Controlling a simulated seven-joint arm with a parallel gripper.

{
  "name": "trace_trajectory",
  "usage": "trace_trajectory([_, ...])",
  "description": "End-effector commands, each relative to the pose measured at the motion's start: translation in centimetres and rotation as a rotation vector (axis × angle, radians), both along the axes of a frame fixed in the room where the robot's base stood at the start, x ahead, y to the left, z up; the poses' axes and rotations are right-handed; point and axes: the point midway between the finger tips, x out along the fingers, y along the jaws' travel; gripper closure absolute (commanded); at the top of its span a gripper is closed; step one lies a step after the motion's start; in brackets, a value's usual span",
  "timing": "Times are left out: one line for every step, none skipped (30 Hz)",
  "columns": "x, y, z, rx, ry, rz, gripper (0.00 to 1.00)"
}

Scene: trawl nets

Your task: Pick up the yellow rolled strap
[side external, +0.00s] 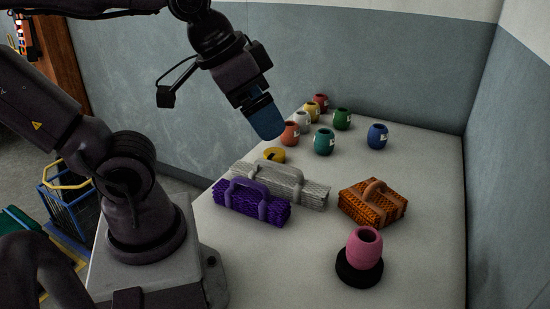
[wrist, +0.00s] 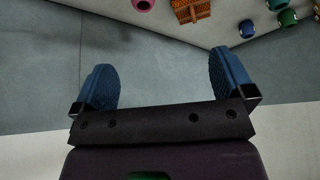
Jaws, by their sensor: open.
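The yellow rolled strap (side external: 274,154) lies on the table in the side external view, just behind the grey net bundle, which may hide its lower front. My gripper (side external: 268,130) is above it in that picture, pointing down at a slant, clearly apart from it. In the wrist view my gripper (wrist: 165,75) shows two blue fingers spread wide with nothing between them. The strap is not visible in the wrist view.
A grey net bundle (side external: 292,188) and a purple one (side external: 250,205) lie close in front of the strap. An orange bundle (side external: 373,205) and a pink pot (side external: 364,248) on a black disc (side external: 358,272) are to the right. Several coloured pots stand behind. Walls border the table.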

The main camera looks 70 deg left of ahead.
Motion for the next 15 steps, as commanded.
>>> trace_trajectory([0.0,0.0,0.0,0.0,0.0,0.0,0.0])
trace_trajectory([0.0,0.0,0.0,0.0,0.0,0.0,0.0])
trace_trajectory([0.0,0.0,0.0,0.001,0.001,0.0,0.0])
trace_trajectory([0.1,0.1,0.0,0.003,0.004,-0.002,0.0])
trace_trajectory([0.3,0.2,0.0,0.007,0.008,-0.003,0.0])
trace_trajectory([0.6,0.4,0.1,0.016,0.019,-0.007,0.0])
trace_trajectory([1.0,0.6,0.1,0.026,0.031,-0.011,0.0])
trace_trajectory([1.4,0.9,0.1,0.037,0.045,-0.016,0.0])
trace_trajectory([2.2,1.4,0.1,0.058,0.069,-0.026,0.0])
trace_trajectory([2.8,1.9,0.1,0.075,0.091,-0.032,0.0])
trace_trajectory([3.6,2.4,0.0,0.096,0.115,-0.042,0.0])
trace_trajectory([4.6,3.1,-0.2,0.126,0.15,-0.056,0.0])
trace_trajectory([5.5,3.8,-0.4,0.148,0.177,-0.068,0.0])
trace_trajectory([6.3,4.5,-0.6,0.172,0.204,-0.08,0.0])
trace_trajectory([7.4,5.4,-1.0,0.204,0.242,-0.097,0.0])
